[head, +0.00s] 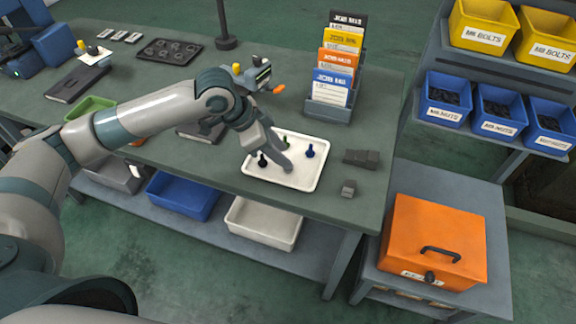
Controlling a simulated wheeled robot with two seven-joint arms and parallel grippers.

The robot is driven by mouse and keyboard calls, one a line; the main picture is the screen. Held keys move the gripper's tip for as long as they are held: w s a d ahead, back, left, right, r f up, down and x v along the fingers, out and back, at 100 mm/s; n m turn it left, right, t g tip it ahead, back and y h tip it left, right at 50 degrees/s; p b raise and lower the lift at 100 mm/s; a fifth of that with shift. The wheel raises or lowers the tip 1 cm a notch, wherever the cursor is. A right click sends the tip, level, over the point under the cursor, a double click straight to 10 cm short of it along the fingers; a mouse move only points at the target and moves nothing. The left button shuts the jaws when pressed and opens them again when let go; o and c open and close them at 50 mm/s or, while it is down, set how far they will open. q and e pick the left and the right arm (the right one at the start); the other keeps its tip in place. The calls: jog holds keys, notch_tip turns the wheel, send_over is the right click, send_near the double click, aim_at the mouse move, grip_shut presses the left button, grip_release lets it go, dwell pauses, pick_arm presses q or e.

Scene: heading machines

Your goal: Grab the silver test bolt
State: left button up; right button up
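A white tray (298,180) lies near the front right of the green workbench. In it stand a black bolt (263,160), a green bolt (284,140) and a blue bolt (310,151). I see no silver bolt clearly; part of the tray is hidden behind my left gripper. My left gripper (282,160) reaches down over the tray's left half, between the black bolt and the blue bolt. Its fingers overlap in this view, so I cannot tell their opening or whether anything is between them. My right gripper is out of view.
Dark grey blocks (361,158) lie right of the tray. A job card rack (329,104) stands behind it. A dark pole (224,25) rises at the back. An orange box (434,240) sits on a lower stand at right, below blue nut bins (446,98).

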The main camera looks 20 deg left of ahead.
pick_arm(q)
jog(key=shift+w+d+f+p, duration=0.15)
jog(key=shift+w+f+p, duration=0.05)
jog(key=shift+f+p, duration=0.3)
jog(key=shift+p+x, duration=0.5)
jog(key=shift+x, duration=1.45)
jog(key=shift+f, duration=0.1)
jog(key=shift+a, duration=0.2)
jog(key=shift+c, duration=0.4)
grip_shut()
